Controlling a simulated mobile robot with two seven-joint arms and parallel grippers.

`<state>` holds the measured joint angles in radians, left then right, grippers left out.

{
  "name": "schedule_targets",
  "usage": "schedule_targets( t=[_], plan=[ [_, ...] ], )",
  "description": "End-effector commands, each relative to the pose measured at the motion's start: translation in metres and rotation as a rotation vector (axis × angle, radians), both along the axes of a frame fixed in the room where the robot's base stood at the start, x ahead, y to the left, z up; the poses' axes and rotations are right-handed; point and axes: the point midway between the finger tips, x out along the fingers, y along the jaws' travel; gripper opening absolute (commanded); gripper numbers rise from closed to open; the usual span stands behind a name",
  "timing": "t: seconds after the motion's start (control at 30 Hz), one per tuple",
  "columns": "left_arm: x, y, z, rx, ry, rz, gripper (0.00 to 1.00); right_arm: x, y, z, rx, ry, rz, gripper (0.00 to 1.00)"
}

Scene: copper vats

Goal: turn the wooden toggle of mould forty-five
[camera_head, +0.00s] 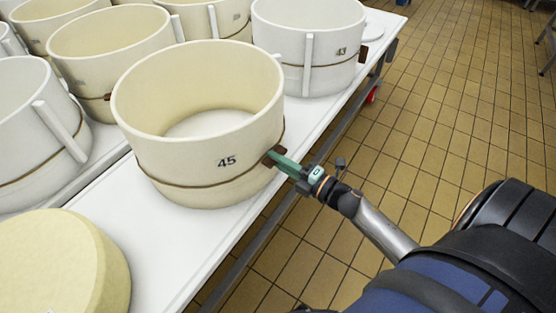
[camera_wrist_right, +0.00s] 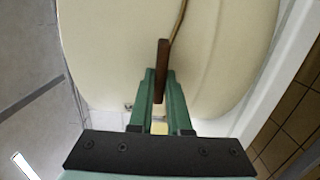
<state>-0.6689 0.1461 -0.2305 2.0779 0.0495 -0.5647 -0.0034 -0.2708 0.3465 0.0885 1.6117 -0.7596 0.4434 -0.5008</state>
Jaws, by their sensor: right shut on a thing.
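Mould forty-five (camera_head: 190,150) is a cream, open round mould with a brown cord around it, standing on the white table. Its brown wooden toggle (camera_head: 269,159) is on the cord at the mould's right side. My right gripper (camera_head: 278,160) reaches it from the right and is shut on the toggle. In the right wrist view, the toggle (camera_wrist_right: 161,70) stands upright in the picture between the green fingers (camera_wrist_right: 160,85), against the mould's cream wall (camera_wrist_right: 110,50). The cord runs up from near the toggle there. My left gripper is not in view.
A white mould marked 43 (camera_head: 310,45) stands behind on the same table (camera_head: 165,245). Several other moulds stand at the left and back. A cheese-like cream round (camera_head: 60,265) lies at the front left. Tiled floor (camera_head: 440,120) is open to the right of the table edge.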

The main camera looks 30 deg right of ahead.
Motion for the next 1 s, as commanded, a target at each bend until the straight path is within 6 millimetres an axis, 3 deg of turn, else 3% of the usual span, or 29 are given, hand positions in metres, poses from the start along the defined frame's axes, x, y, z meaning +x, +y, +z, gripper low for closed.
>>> schedule_targets(
  t=[0.27,0.3,0.57,0.87,1.0],
  plan=[
    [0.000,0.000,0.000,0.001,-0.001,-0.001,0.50,0.000,0.000,-0.001,-0.004,0.001,-0.001,0.00],
    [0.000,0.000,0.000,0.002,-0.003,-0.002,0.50,0.000,-0.001,-0.001,-0.004,0.001,-0.001,0.18],
    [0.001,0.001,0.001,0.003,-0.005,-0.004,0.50,0.000,0.000,0.000,-0.002,0.000,-0.001,0.46],
    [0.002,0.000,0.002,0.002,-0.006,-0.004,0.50,-0.002,-0.001,0.000,-0.001,0.001,0.000,0.46],
    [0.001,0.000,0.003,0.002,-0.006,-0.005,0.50,-0.016,-0.005,-0.001,-0.002,0.003,-0.001,0.46]
  ],
)
